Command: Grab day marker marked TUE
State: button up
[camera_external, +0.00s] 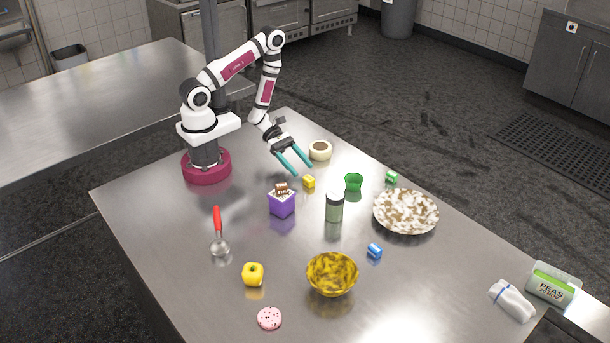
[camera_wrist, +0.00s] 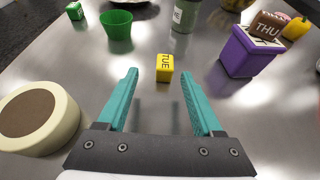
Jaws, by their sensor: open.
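The yellow day marker marked TUE (camera_wrist: 165,68) lies on the steel table and also shows in the external view (camera_external: 309,182). My gripper (camera_wrist: 158,74) is open, with its two teal fingers apart. In the wrist view the marker lies just past the fingertips, near the line between them. In the external view my gripper (camera_external: 303,169) hangs over the table close to the marker. Nothing is between the fingers. A brown day marker marked THU (camera_wrist: 267,27) sits in the top of a purple box (camera_wrist: 247,52), right of the yellow one.
A green cup (camera_external: 354,182), a green block (camera_external: 391,177), a jar (camera_external: 334,208) and a cream roll (camera_external: 320,151) stand around the marker. A blue block (camera_external: 375,251), a speckled bowl (camera_external: 405,212) and a yellow bowl (camera_external: 332,275) are farther off. The table between fingers and marker is clear.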

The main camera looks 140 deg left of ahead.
aim_at(308, 177)
jog(key=x, duration=0.5)
jog(key=shift+w+d, duration=0.4)
jog(key=shift+w, duration=0.05)
grip_shut()
